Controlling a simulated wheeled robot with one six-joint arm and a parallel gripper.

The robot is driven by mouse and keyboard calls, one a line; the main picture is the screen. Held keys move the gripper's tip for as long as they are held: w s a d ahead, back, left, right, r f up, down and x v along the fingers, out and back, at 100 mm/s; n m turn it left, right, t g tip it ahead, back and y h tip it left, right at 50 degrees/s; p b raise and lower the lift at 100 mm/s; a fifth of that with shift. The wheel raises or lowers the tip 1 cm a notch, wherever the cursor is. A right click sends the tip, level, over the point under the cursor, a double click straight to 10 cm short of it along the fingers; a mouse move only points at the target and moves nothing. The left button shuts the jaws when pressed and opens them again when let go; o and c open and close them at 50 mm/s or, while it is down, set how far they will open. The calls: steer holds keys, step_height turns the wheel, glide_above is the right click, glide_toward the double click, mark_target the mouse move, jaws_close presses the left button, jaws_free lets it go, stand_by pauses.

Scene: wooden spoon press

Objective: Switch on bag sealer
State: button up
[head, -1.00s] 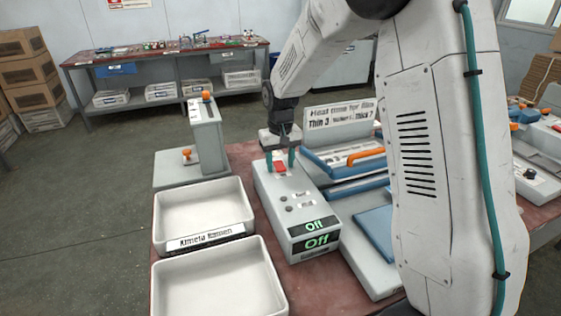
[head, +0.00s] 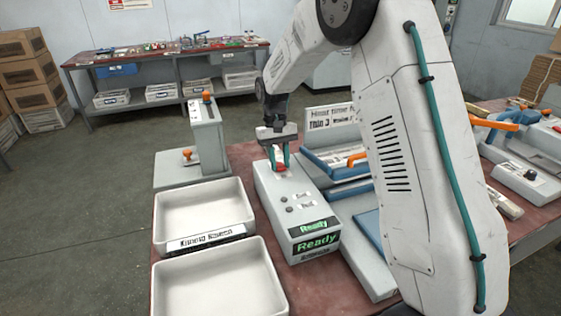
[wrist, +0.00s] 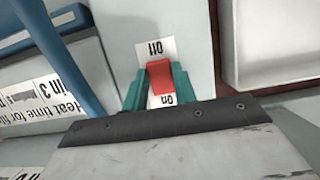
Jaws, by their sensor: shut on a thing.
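The grey bag sealer control box (head: 268,192) stands on the red-brown table, and its front display (head: 317,240) reads "Ready" in green. A red rocker switch (wrist: 160,82) sits on top of the box between an "Off" label (wrist: 148,49) and an "On" label (wrist: 163,100). My gripper (head: 279,164) points down over the far end of the box. Its green fingers are shut on the red switch; the wrist view shows one finger on either side of it (wrist: 158,88).
Two white trays (head: 248,212) stand left of the box, one labelled. A blue and grey sealer with an orange handle (head: 356,158) and a heat-time sign (head: 331,117) stand to the right. A grey post device with orange knobs (head: 207,135) is behind the trays.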

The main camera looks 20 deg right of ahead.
mark_target(280, 165)
stand_by(0.3)
steer(key=o, duration=1)
steer(key=shift+w+r, duration=0.1)
steer(key=shift+r, duration=0.05)
steer(key=v, duration=0.7)
steer(key=shift+w+r, duration=0.15)
steer(key=shift+r, duration=0.1)
steer(key=s+f, duration=0.2)
steer(key=shift+s+g, duration=0.3)
steer(key=s+r+t, duration=0.2)
steer(key=s+r, duration=0.1)
steer(key=s, duration=0.9)
steer(key=s+r+t, duration=0.1)
steer(key=s+r, duration=0.3)
steer(key=s, duration=0.9)
steer(key=s+r+t, duration=0.2)
steer(key=s+r, duration=0.2)
steer(key=s, duration=0.8)
steer(key=shift+s+t, duration=0.3)
